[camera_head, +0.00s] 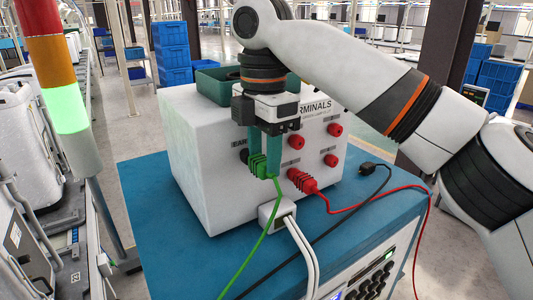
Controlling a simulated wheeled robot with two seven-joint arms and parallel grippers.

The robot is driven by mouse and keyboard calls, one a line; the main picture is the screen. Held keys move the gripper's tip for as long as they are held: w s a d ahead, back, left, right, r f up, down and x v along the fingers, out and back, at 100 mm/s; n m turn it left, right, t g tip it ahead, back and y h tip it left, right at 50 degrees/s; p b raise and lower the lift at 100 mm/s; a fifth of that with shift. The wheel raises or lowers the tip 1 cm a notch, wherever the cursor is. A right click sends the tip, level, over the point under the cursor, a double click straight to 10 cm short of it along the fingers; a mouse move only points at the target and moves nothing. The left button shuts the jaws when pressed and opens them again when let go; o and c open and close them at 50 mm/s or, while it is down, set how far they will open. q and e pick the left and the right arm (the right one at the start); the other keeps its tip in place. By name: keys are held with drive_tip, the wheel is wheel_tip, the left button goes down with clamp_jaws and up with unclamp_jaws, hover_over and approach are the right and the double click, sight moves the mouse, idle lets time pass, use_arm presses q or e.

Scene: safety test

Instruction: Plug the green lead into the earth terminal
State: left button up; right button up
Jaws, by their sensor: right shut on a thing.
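The green lead (262,232) has a ribbed green plug (258,166) at its upper end. My right gripper (265,163) points down and is shut on this plug, in front of the white terminal box (207,165). The lead hangs from the plug down across the blue top. The earth terminal (243,156) is a dark socket below a partly covered "EAR" label, just left of the plug and partly hidden by the gripper. I cannot tell whether the plug touches the terminal. My left gripper is not in view.
Red terminals (335,129) sit on the box's right side. A red plug (301,181) with a red lead is at the lower front. A black lead's plug (368,168) lies on the blue top (165,235). A white connector (277,212) with cables stands in front. A green bin (218,84) sits on the box.

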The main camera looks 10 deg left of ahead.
drive_tip(key=shift+w+a+r, duration=0.1)
drive_tip(key=shift+w+r, duration=0.05)
drive_tip(key=shift+r, duration=0.2)
idle(0.3)
drive_tip(key=o, duration=0.9)
drive_tip(key=shift+o, duration=0.2)
drive_tip(key=shift+r, duration=0.6)
drive_tip(key=shift+o, duration=0.7)
wheel_tip(320, 180, up, 4)
drive_tip(key=shift+w+a+f, duration=0.1)
drive_tip(key=shift+w+f, duration=0.05)
drive_tip(key=shift+a+r, duration=0.2)
drive_tip(key=shift+r, duration=0.5)
drive_tip(key=shift+s+d+r, duration=0.3)
drive_tip(key=shift+d, duration=0.2)
